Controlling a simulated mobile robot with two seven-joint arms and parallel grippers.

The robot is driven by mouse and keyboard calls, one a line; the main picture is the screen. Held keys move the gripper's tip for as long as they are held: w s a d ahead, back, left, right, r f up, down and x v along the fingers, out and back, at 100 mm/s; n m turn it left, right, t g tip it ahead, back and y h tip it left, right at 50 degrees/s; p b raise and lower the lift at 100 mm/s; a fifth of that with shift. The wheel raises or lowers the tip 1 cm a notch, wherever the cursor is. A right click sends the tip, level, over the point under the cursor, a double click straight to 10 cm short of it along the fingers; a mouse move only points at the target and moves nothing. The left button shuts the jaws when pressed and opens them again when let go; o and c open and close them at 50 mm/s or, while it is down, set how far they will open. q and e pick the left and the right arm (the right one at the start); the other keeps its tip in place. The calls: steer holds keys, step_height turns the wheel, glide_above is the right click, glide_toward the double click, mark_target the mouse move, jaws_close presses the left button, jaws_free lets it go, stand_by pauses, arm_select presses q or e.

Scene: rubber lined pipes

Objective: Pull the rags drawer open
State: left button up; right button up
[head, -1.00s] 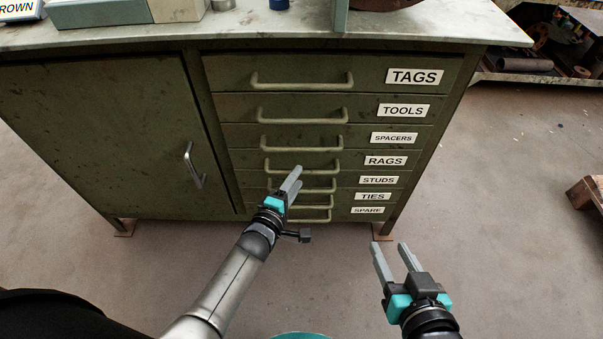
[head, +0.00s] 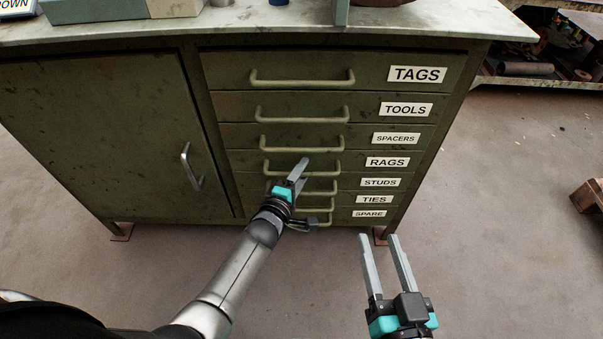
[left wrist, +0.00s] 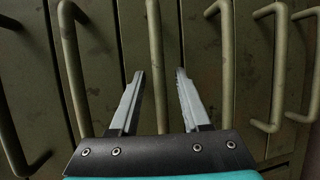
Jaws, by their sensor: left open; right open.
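The drawer labelled RAGS (head: 353,162) is the fourth from the top in the green cabinet and looks shut. Its bar handle (head: 328,174) runs sideways across its front. My left gripper (head: 304,161) is open, with its fingertips over this handle in the head view. In the left wrist view a handle (left wrist: 154,45), apparently the RAGS one, runs between the two open fingers (left wrist: 159,73). I cannot tell whether the fingertips reach past the bar. My right gripper (head: 378,237) is open and empty, in front of the cabinet's lower right corner.
The TAGS (head: 375,72), TOOLS (head: 365,106) and SPACERS (head: 358,137) drawers are above, the STUDS (head: 350,182) drawer and others below; all look shut. A cabinet door (head: 100,140) is at left. A wooden pallet (head: 588,196) lies at right. Floor between is clear.

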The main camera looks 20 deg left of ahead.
arm_select(q)
jaws_close()
stand_by(0.3)
stand_by(1.1)
